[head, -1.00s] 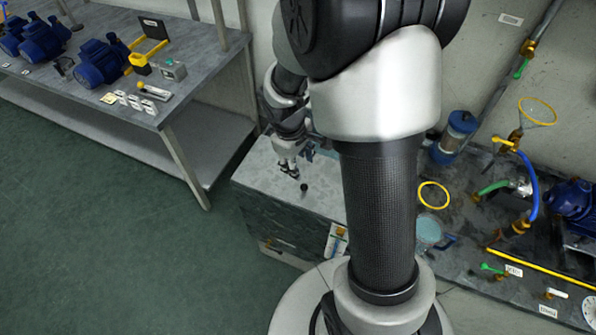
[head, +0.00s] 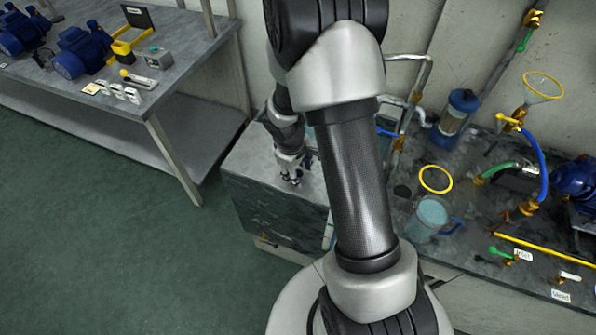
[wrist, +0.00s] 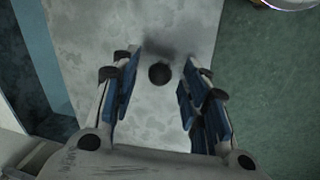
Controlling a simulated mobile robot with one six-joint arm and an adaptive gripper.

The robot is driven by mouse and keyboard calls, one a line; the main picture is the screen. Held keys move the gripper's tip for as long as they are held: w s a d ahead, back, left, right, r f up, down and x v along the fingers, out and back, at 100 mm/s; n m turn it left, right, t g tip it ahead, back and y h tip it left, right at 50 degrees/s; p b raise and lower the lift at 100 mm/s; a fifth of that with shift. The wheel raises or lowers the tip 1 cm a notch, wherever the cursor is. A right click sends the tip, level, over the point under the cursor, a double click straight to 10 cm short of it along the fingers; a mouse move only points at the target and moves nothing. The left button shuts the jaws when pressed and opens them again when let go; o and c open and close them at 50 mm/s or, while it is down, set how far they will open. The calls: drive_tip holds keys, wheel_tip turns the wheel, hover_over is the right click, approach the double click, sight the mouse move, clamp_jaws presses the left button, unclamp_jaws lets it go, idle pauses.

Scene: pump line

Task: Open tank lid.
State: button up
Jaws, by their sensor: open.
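The tank (head: 270,215) is a grey mottled box left of my arm, with a pale flat lid (head: 246,152) that lies level on top. In the wrist view the lid (wrist: 150,112) fills the middle, and its round black knob (wrist: 159,74) stands between and slightly beyond my fingertips. My gripper (head: 291,181) points down over the lid in the head view, and there the knob cannot be told apart from the dark fingertips. In the wrist view my gripper (wrist: 162,65) is open, its blue-padded fingers apart on either side of the knob, with nothing held.
A bench (head: 190,85) with blue pumps stands at the back left. The pump line bench (head: 400,205) on the right holds a jug of bluish liquid (head: 432,213), a yellow ring (head: 436,179), a blue-capped cylinder (head: 457,115) and hoses. The green floor (head: 120,230) at left is clear.

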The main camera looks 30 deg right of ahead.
clamp_jaws()
idle(0.5)
